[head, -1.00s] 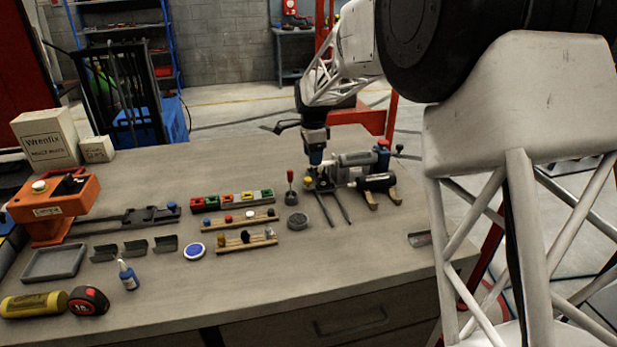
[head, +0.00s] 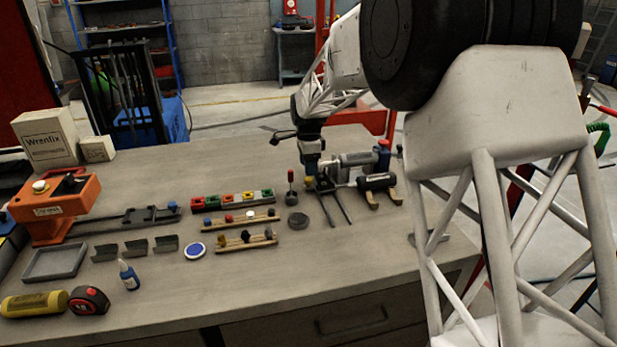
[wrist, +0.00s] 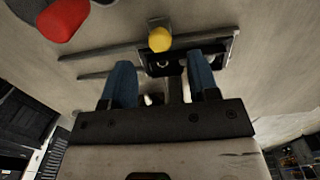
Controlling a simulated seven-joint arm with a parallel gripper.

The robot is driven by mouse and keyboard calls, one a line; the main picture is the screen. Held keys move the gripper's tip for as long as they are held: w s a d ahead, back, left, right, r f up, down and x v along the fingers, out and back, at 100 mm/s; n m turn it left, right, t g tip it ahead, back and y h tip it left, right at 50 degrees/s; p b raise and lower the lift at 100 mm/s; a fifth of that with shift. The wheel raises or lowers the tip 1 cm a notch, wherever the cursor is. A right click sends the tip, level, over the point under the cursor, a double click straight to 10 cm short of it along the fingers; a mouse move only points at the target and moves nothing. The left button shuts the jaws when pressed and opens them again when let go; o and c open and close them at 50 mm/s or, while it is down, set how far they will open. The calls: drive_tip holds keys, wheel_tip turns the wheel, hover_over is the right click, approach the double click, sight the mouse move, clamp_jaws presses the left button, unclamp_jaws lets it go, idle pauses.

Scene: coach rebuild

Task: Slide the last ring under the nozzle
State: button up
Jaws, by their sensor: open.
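My gripper (wrist: 163,85) has blue fingers, spread apart with nothing between their tips. In the head view my gripper (head: 311,178) is low over the back of a pair of dark rails (head: 341,207), next to the nozzle assembly with its grey cylinder (head: 357,158). The wrist view shows a yellow knob (wrist: 159,39) just beyond the fingertips, beside a dark carriage (wrist: 228,52) that lies across the rails. A small pale ring shape (wrist: 162,64) shows on the carriage, partly shadowed; I cannot tell whether it is the ring. The nozzle tip is hidden.
A red-handled tool (head: 290,176) stands close left of the rails, near a round grey dish (head: 298,220). A black cylinder on wooden supports (head: 376,181) is to the right. Wooden racks (head: 246,244) and a coloured block row (head: 232,198) lie further left.

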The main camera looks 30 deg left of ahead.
sight(308, 178)
drive_tip(key=shift+f, duration=2.35)
drive_tip(key=shift+c, duration=0.5)
clamp_jaws()
